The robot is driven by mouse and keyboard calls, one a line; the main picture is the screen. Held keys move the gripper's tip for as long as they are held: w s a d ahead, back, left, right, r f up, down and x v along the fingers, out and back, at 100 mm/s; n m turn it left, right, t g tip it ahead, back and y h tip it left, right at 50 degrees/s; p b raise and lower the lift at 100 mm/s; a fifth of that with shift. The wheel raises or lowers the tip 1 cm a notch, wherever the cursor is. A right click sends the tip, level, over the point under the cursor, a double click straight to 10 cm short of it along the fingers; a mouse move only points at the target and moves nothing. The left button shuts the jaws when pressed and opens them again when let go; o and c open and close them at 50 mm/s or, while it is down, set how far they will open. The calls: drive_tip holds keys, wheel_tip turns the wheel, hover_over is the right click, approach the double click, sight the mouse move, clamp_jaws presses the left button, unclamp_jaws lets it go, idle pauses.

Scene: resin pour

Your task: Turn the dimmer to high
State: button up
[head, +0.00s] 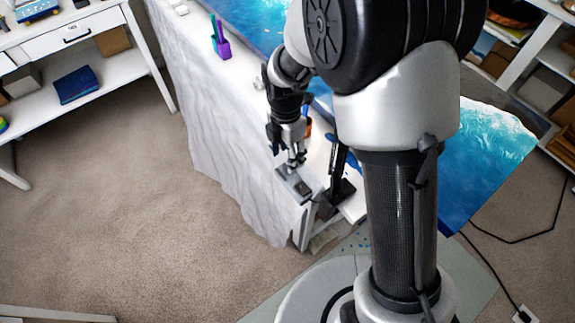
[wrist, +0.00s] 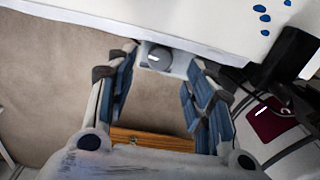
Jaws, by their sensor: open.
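The dimmer (head: 292,184) is a small grey box at the near corner of the white table in the head view. In the wrist view its round dark grey knob (wrist: 157,62) carries a short white mark that lies roughly level across the picture. My gripper (head: 296,162) points down just over the box in the head view. In the wrist view my gripper (wrist: 165,72) is open, with one blue-padded finger on each side of the knob. I cannot tell whether either finger touches it. The gripper partly hides the box in the head view.
A black stand (head: 342,188) is close to the right of the dimmer. A purple holder (head: 223,50) stands farther back on the table, and an orange cup (head: 308,126) is behind the gripper. The carpet (head: 130,200) to the left is clear.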

drive_tip(key=shift+f+b, duration=0.55)
drive_tip(key=shift+f, duration=1.8)
